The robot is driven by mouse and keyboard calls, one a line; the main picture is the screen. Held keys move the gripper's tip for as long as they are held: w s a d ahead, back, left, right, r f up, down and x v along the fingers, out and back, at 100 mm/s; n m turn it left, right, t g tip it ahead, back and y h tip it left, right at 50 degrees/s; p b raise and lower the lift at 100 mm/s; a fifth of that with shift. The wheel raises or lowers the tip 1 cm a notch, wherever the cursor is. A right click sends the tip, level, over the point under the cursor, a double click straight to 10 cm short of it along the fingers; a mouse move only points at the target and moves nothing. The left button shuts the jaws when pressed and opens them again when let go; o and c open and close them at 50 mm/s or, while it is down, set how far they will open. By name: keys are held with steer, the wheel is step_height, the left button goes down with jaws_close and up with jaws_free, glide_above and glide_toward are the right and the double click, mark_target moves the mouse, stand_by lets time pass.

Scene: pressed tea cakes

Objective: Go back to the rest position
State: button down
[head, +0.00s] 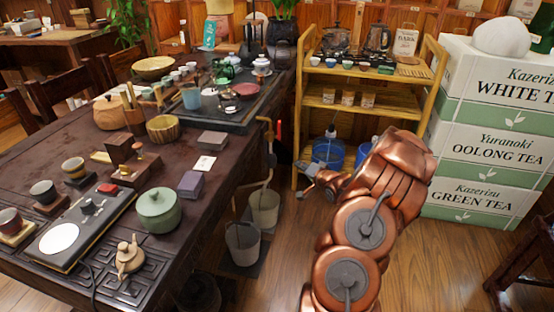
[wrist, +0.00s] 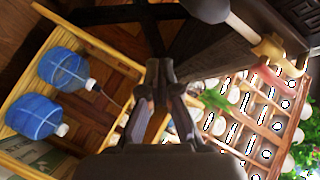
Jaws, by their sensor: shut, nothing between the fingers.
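My gripper (head: 308,180) is at the end of my copper arm, in the gap between the dark tea table (head: 75,165) and the wooden shelf rack (head: 297,150). It is over the floor and holds nothing. In the wrist view its fingers (wrist: 158,72) are together, pointing up the picture. The tea table carries a green lidded pot (head: 158,210), a clay teapot (head: 129,257), cups on small stands and several small boxes.
Two grey buckets (head: 243,243) stand on the floor beside the table. Blue water bottles (head: 328,152) stand under the rack and show in the wrist view (wrist: 63,70). Stacked tea cartons (head: 482,147) stand at the right.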

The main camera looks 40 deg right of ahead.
steer(key=shift+w, duration=0.1)
stand_by(0.7)
steer(key=w+a+r+n+g, duration=0.2)
steer(key=w+a+n+g, duration=0.15)
steer(key=a, duration=0.55)
steer(key=s+a+r+n+g, duration=0.3)
steer(key=s+a+g, duration=0.25)
steer(key=a, duration=0.65)
steer(key=s+a+r+n+g+y, duration=0.1)
steer(key=s+a+r+n+g, duration=0.15)
steer(key=s+a, duration=0.75)
steer(key=s+a+r+n+g+y, duration=0.15)
steer(key=s+a+g, duration=0.35)
steer(key=s, duration=0.8)
steer(key=s+a+r+n+g, duration=0.2)
steer(key=s+a+r+n, duration=0.1)
steer(key=s+a, duration=0.75)
step_height(320, 180, up, 27)
steer(key=s+d+t+p, duration=0.1)
steer(key=p, duration=2.4)
steer(key=shift+s+d, duration=0.2)
steer(key=shift+d, duration=0.2)
